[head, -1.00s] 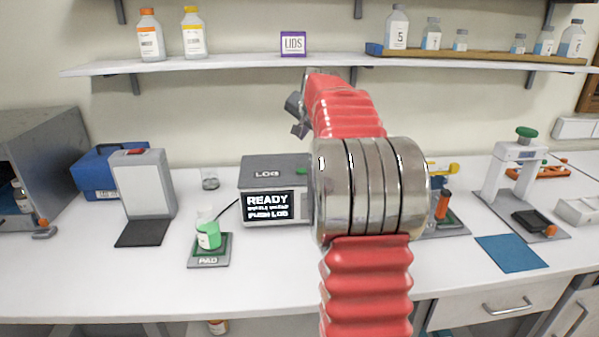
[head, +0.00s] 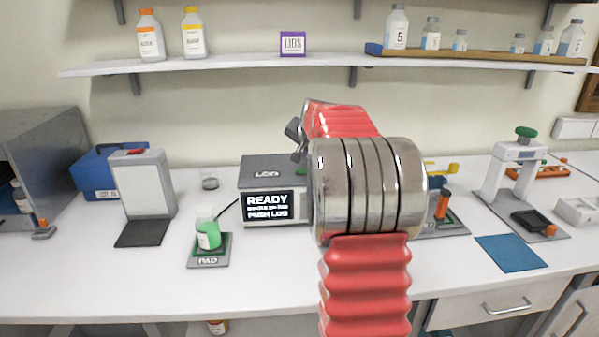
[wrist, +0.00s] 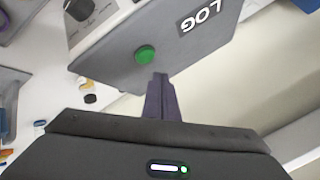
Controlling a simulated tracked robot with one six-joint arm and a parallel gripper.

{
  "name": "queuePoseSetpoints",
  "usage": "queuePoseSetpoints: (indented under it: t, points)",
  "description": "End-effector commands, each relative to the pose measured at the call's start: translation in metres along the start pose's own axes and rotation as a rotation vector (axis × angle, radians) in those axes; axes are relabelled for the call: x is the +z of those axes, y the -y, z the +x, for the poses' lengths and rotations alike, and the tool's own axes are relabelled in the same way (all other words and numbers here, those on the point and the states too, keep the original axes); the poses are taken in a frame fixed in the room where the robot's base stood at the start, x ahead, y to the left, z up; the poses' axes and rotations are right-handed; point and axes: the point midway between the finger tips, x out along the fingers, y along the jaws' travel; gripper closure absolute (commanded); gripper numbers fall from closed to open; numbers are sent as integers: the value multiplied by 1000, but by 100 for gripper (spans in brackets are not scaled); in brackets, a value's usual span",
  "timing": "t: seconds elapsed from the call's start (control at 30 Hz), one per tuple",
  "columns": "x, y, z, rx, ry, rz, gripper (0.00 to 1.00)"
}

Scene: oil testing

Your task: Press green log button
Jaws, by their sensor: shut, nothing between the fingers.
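The green log button (wrist: 146,54) sits on the grey top of the LOG box, beside the white LOG label (wrist: 200,15) in the wrist view. My gripper (wrist: 160,78) is shut and empty, its fingertips just below the button in that picture; I cannot tell if they touch it. In the head view the LOG box (head: 262,172) stands on the counter with its screen (head: 267,207) reading READY and PUSH LOG. There my arm hides the box's right side, and the fingertips are not clearly seen.
A bottle with green contents (head: 208,232) stands on the PAD plate (head: 209,263), left of the box. A grey-white upright device (head: 146,185) and a blue case (head: 95,180) are further left. The shelf (head: 220,66) runs above. A press stand (head: 515,178) is at right.

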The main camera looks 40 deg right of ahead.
Motion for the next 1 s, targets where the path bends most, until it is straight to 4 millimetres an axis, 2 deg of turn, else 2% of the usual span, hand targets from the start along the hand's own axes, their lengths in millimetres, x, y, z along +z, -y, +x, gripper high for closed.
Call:
queuePoseSetpoints:
  t: [0.27, 1.0]
  points:
    - [9, -9, 12, 1, 1, 1, 100]
    - [10, -9, 13, 0, 1, 0, 100]
